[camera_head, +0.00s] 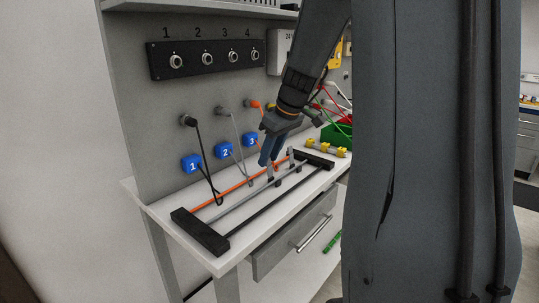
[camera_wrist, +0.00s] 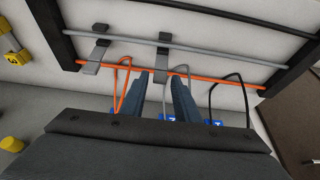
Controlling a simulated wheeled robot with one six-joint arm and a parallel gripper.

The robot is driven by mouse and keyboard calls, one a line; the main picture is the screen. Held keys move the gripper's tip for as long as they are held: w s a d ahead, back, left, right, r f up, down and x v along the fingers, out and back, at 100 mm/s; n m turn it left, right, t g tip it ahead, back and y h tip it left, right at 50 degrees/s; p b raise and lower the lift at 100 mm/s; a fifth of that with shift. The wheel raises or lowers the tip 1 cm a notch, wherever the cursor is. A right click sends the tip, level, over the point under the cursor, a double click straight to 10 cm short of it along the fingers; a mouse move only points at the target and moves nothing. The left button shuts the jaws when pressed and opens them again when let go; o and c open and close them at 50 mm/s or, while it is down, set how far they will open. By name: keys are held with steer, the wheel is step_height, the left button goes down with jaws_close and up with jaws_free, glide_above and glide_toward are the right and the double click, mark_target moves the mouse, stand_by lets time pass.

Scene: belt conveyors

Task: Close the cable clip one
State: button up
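Two grey cable clips sit on the rack; I see no number on either. In the wrist view one clip (camera_wrist: 163,62) spans the grey and orange rods ahead of my gripper, and the other clip (camera_wrist: 94,56) is further left. In the head view they are the near clip (camera_head: 270,173) and far clip (camera_head: 291,155). My gripper (camera_wrist: 164,78) is open and empty, its blue fingers pointing down at the rack (camera_head: 200,232). The nearer clip's end lies between the fingertips' lines; contact cannot be told. Grey cable (camera_wrist: 166,103) runs between the fingers, orange cable (camera_wrist: 121,90) left, black cable (camera_wrist: 213,98) right.
Behind the rack stands a grey panel with a numbered socket strip (camera_head: 207,53). Yellow parts (camera_head: 326,148) and a green bin (camera_head: 337,134) are at the right. A drawer (camera_head: 297,238) is below the bench top.

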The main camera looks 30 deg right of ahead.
jaws_close()
